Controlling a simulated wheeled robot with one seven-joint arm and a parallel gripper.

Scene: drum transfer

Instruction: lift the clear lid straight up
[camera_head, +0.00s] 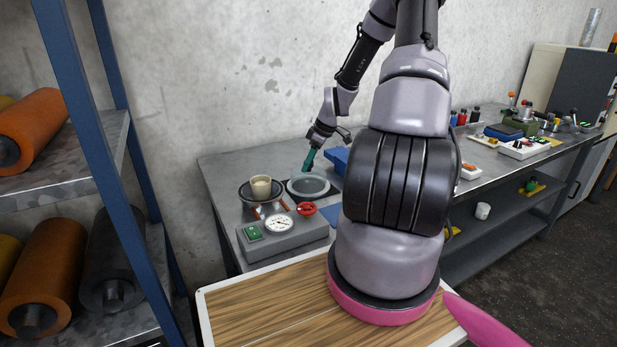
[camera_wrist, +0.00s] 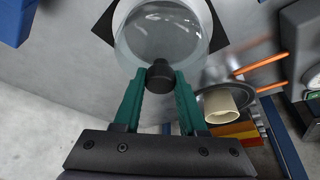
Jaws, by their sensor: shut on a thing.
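The clear lid (camera_wrist: 165,38) is a round, see-through dome with a black knob (camera_wrist: 160,75). In the wrist view my gripper (camera_wrist: 158,80) has its two teal fingers on either side of the knob, shut on it. The lid is over a dark square piece (camera_wrist: 104,25), which it partly hides. In the head view the lid (camera_head: 309,187) shows as a pale glassy round on the grey bench, with my gripper (camera_head: 310,161) at its far side. I cannot tell whether a gap lies under the lid.
A beige cup (camera_head: 261,184) stands on a round stand just left of the lid. In front is a grey box with a dial (camera_head: 279,223) and a red round part (camera_head: 306,208). A blue bin (camera_head: 338,158) is close on the right. The wall is behind.

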